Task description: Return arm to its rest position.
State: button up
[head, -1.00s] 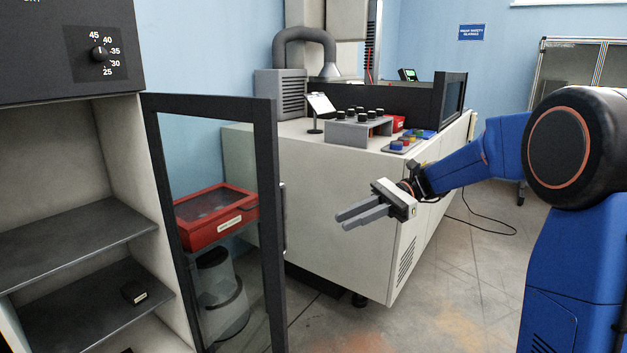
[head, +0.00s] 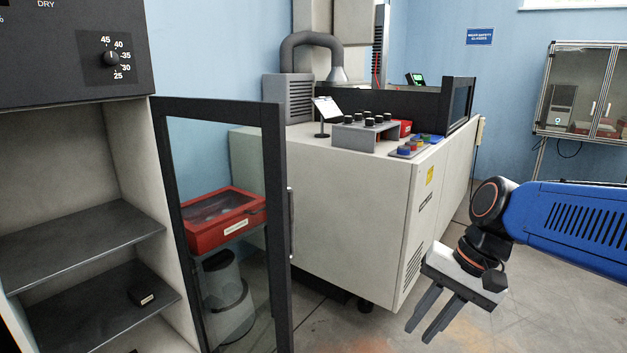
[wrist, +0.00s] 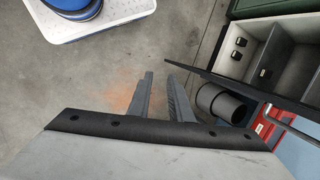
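My gripper (head: 438,315) is at the lower right in the head view, pointing down and to the left over open floor. Its two grey fingers are apart with nothing between them. They also show in the wrist view (wrist: 158,90), above bare floor with an orange stain. My blue arm reaches in from the right edge of the head view. The gripper touches nothing that I can see.
A drying cabinet (head: 75,240) with its dark-framed glass door (head: 276,220) open stands at left. A red case (head: 215,235) shows through the glass. A pale bench (head: 350,200) carries a grey rack (head: 362,135). The floor (head: 375,335) before the bench is clear.

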jog(key=s+d+f+n+t+h, duration=0.3)
jog(key=s+d+n+t+h, duration=0.1)
jog(key=d, duration=0.4)
jog(key=shift+s+d+f+n+t, duration=0.3)
jog(key=shift+s+n, duration=0.2)
jog(key=shift+s, duration=0.65)
